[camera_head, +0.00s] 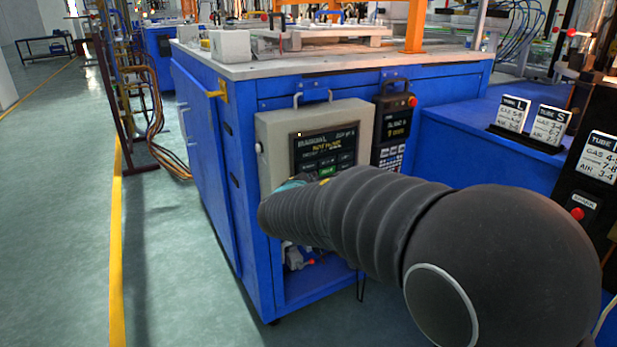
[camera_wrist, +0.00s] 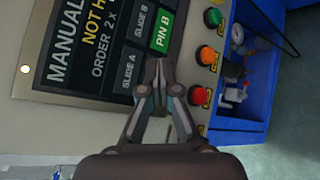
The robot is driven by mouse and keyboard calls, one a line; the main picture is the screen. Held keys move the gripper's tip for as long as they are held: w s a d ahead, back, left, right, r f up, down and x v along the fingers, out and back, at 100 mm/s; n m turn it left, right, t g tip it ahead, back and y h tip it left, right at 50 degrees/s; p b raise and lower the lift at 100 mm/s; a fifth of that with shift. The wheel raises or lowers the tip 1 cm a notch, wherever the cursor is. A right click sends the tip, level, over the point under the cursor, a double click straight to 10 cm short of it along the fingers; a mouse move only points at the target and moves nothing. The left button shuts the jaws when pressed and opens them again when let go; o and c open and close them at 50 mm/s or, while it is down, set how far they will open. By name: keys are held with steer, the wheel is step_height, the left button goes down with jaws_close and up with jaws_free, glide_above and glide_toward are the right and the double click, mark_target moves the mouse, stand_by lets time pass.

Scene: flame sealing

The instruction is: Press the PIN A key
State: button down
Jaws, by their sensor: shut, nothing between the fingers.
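The control panel's dark screen (camera_wrist: 100,45) appears turned sideways in the wrist view, with SLIDE A (camera_wrist: 128,70), SLIDE B (camera_wrist: 140,22) and a bright green PIN B key (camera_wrist: 164,32). No PIN A label can be read; my gripper covers the area beside SLIDE A and below PIN B. My gripper (camera_wrist: 160,66) is shut and empty, its tips over the screen just below PIN B. I cannot tell whether they touch it. In the head view the screen (camera_head: 324,148) shows on the grey panel box (camera_head: 270,122); my arm hides the gripper there.
Green (camera_wrist: 213,17), orange (camera_wrist: 207,55) and red (camera_wrist: 199,95) buttons sit on the panel right of my gripper in the wrist view. A black keypad unit (camera_head: 393,120) stands beside the panel box on the blue cabinet (camera_head: 215,170). Open floor lies left.

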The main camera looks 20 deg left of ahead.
steer(key=shift+s+d+b, duration=0.45)
steer(key=shift+d+b, duration=0.05)
steer(key=shift+b, duration=0.1)
steer(key=s+d+b, duration=0.3)
steer(key=d, duration=0.1)
steer(key=shift+s, duration=0.15)
stand_by(0.4)
stand_by(0.5)
